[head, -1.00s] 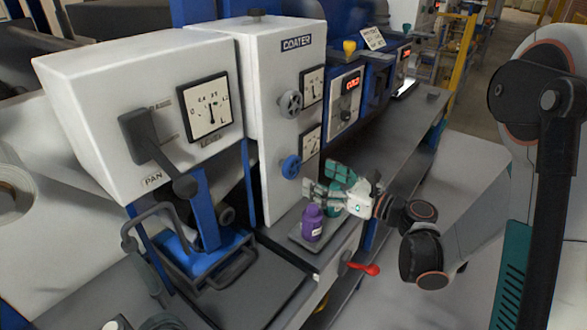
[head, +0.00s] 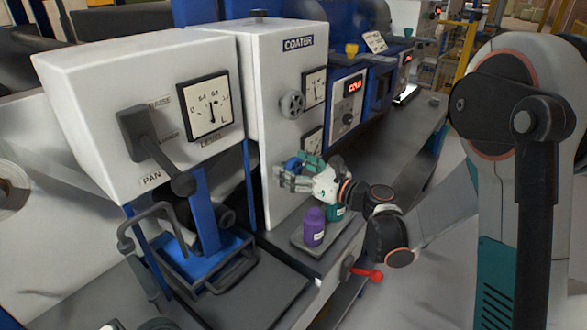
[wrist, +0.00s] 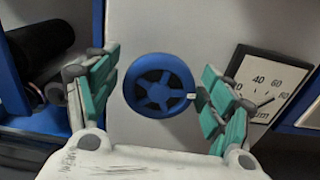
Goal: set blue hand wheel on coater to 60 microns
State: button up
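The blue hand wheel (wrist: 159,86) is on the white front of the coater (head: 290,95). In the wrist view it sits between the two open fingers of my gripper (wrist: 155,92), with a gap at the left finger and the right finger close to its rim. In the head view my gripper (head: 288,180) covers most of the wheel (head: 293,163). The gauge (wrist: 262,82) right of the wheel shows marks 40, 60 and 80; the right finger hides part of it, and I cannot read its needle surely.
A grey hand wheel (head: 292,104) is above, beside another gauge (head: 314,87). A purple bottle (head: 314,228) and a green bottle (head: 336,211) stand on a tray below my gripper. A red-handled lever (head: 368,274) sticks out lower right.

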jog(key=c, duration=0.8)
jog(key=shift+n, duration=0.3)
jog(key=n+b, duration=0.1)
jog(key=n, duration=0.3)
jog(key=shift+s+a, duration=0.1)
jog(key=n, duration=0.5)
jog(key=shift+s+f, duration=0.1)
jog(key=shift+n, duration=0.3)
jog(key=o, duration=1.1)
